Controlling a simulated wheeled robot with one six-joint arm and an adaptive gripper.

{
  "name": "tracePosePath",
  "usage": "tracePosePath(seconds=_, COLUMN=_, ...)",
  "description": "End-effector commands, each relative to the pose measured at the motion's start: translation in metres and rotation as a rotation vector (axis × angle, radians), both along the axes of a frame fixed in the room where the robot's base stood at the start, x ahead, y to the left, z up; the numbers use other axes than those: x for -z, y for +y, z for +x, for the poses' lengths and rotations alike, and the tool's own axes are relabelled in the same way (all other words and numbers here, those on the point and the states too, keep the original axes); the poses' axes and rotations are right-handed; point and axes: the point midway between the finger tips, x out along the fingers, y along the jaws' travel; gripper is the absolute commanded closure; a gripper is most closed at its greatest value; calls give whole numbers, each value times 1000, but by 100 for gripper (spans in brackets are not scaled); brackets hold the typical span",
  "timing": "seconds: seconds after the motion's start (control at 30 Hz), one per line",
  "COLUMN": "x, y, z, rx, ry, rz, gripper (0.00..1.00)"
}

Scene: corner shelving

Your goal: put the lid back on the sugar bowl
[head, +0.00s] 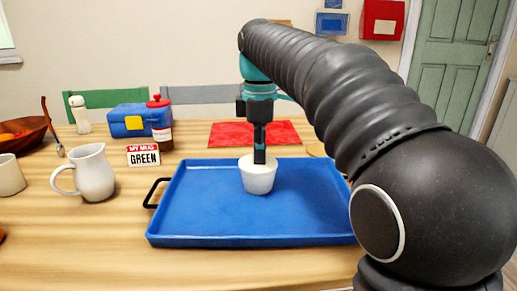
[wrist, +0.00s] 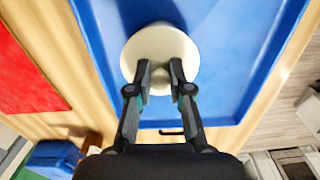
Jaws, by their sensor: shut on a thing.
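The white sugar bowl (head: 258,182) stands upright on the blue tray (head: 200,230), near its middle. My gripper (head: 259,158) points straight down over the bowl, with its fingertips at the bowl's top. In the wrist view, a round cream lid (wrist: 160,45) lies under the fingertips, and my gripper (wrist: 160,84) is closed in on its middle, where the knob is hidden between the fingers. The lid covers the bowl from above. It is at the bowl's mouth; I cannot tell whether it sits flush on the rim.
A white jug (head: 95,175), a "GREEN" sign (head: 143,155), a red-lidded jar (head: 160,125) and a blue box (head: 128,121) stand left of the tray. A red mat (head: 230,134) lies behind it. The tray around the bowl is clear.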

Motion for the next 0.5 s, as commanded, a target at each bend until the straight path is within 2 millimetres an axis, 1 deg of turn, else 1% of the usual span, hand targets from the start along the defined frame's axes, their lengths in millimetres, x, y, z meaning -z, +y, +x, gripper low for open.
tracePosePath(seconds=0.37, x=0, y=0, z=0, rx=0, ry=-1, rz=0, gripper=100)
tracePosePath(seconds=0.4, x=0, y=0, z=0, rx=0, ry=-1, rz=0, gripper=78)
tracePosePath(seconds=0.47, x=0, y=0, z=0, rx=0, ry=-1, rz=0, gripper=63)
tracePosePath(seconds=0.5, x=0, y=0, z=0, rx=0, ry=-1, rz=0, gripper=53)
